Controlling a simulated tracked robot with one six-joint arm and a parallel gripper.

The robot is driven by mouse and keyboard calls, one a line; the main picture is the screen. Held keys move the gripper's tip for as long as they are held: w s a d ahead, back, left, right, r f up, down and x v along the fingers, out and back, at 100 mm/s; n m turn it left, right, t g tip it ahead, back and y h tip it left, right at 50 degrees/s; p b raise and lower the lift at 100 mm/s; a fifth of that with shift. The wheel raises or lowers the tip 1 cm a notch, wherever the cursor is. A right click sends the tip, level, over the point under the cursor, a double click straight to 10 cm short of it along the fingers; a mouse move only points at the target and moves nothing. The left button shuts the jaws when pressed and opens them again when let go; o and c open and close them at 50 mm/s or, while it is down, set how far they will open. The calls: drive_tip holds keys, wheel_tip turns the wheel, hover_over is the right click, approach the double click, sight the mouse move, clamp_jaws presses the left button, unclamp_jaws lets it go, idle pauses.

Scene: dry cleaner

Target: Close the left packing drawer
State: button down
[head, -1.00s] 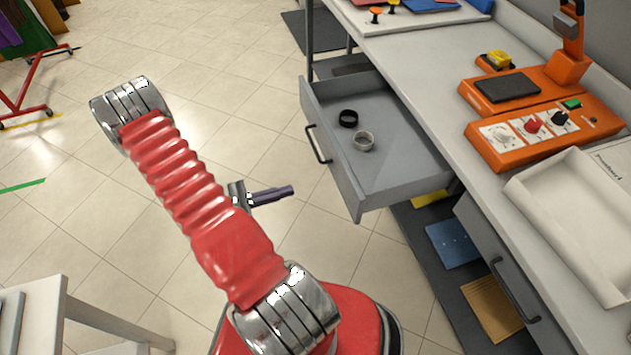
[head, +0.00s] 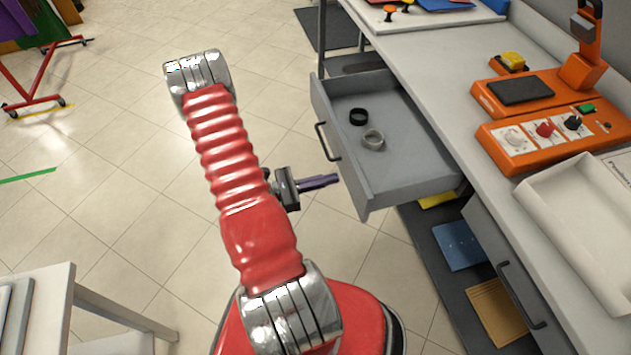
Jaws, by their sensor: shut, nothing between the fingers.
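The left packing drawer (head: 345,165) is grey and stands pulled out from under the packing bench, with a dark bar handle (head: 327,142) on its front. Inside it lie a black tape roll or ring (head: 358,117) and a clear or grey ring (head: 373,139). My gripper (head: 318,182) is shut and empty. In the picture its purple-grey fingers point right, toward the lower part of the drawer front, with their tips just left of it. I cannot tell the exact gap or height difference. The wrist is partly hidden behind my red arm.
A second drawer (head: 508,270) to the right looks shut. The bench top (head: 425,65) carries an orange sealing device (head: 545,135) and a white tray (head: 575,230). A low shelf beneath holds blue and brown packets. A white table (head: 50,300) stands at lower left. Tiled floor is clear left of the drawer.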

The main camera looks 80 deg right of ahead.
drive_tip(key=shift+x, duration=1.35)
drive_tip(key=shift+d, duration=0.1)
drive_tip(key=shift+s, duration=0.1)
